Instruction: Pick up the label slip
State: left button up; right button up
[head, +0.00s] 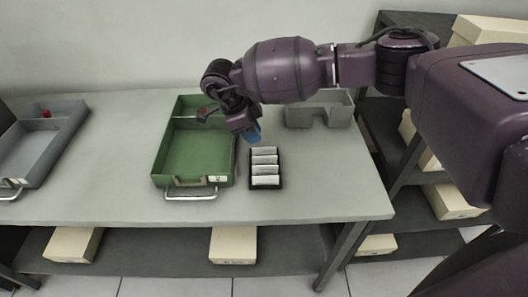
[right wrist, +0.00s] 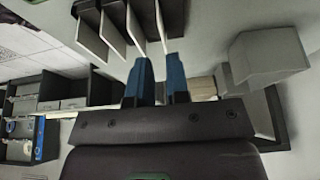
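Several white label slips (head: 265,168) stand in a row in a small black rack (head: 280,183) on the table, right of the green tray. They also show in the right wrist view as pale upright slips (right wrist: 113,35) between dark dividers. My right gripper (head: 252,135) is just behind the rack's far end, its blue fingertips pointing down. In the right wrist view its blue fingers (right wrist: 160,80) are apart with a gap between them. The gap lines up with the slip at that end of the row; whether the slip's edge is between the tips I cannot tell. My left gripper is not in view.
The green tray (head: 158,160) with a front handle lies left of the rack. A grey tray (head: 65,140) holding a small red thing is at far left. A grey bin (head: 340,112) stands behind right. The table (head: 325,195) right of the rack is clear.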

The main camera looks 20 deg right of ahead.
aim_at(264, 153)
jog(key=shift+x, duration=3.1)
jog(key=shift+w+d+r, duration=0.1)
jog(key=shift+d, duration=0.1)
grip_shut()
